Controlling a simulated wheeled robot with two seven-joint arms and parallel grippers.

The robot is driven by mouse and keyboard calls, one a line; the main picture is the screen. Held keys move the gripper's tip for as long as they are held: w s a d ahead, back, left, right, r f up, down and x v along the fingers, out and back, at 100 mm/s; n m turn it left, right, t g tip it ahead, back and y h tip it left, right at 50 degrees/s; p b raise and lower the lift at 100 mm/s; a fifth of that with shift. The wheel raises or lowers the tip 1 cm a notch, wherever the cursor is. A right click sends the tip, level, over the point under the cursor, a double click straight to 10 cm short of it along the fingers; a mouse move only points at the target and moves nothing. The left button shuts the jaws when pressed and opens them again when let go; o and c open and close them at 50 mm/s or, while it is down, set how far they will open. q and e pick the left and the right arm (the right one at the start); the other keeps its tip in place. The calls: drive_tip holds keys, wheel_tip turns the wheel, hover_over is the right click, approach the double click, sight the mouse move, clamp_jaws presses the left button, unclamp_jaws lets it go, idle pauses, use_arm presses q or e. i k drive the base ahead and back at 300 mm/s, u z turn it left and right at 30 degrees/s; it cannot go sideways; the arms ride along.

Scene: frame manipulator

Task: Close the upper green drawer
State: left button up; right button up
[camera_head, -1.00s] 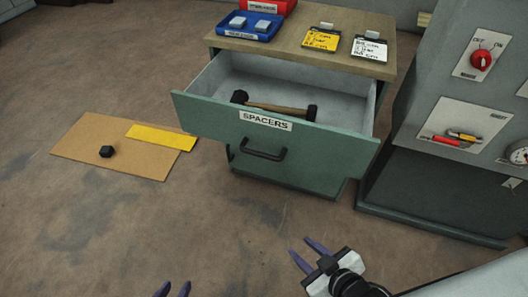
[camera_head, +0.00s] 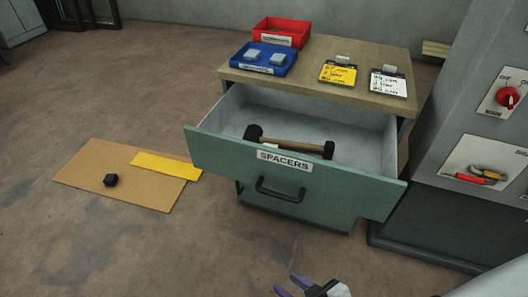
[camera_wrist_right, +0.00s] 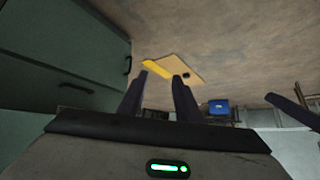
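The upper green drawer (camera_head: 340,188) stands pulled well out of its cabinet in the head view. Its front bears a "SPACERS" label (camera_head: 284,161), with a dark bar handle (camera_head: 280,190) below. A mallet-like tool (camera_head: 290,143) with a wooden shaft lies inside. My right gripper (camera_head: 292,285) is at the bottom edge of the head view, in front of and apart from the drawer. In the right wrist view its fingers (camera_wrist_right: 160,92) are spread with nothing between them. My left gripper is outside the head view; a dark finger-like part (camera_wrist_right: 290,109) at the right of the wrist view seems to be its.
Red (camera_head: 282,32) and blue (camera_head: 264,58) bins and two tags stand on the cabinet top (camera_head: 310,89). A grey machine (camera_head: 460,130) stands close on the right. Floor before the drawer is clear.

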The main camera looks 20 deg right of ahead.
sight(360, 179)
drive_tip(key=z, duration=0.4)
drive_tip(key=i, duration=0.65)
drive_tip(key=z, duration=0.45)
drive_tip(key=k, duration=1)
drive_tip(key=u, duration=1.45)
drive_tip(key=i, duration=1.05)
drive_tip(key=z, duration=2.5)
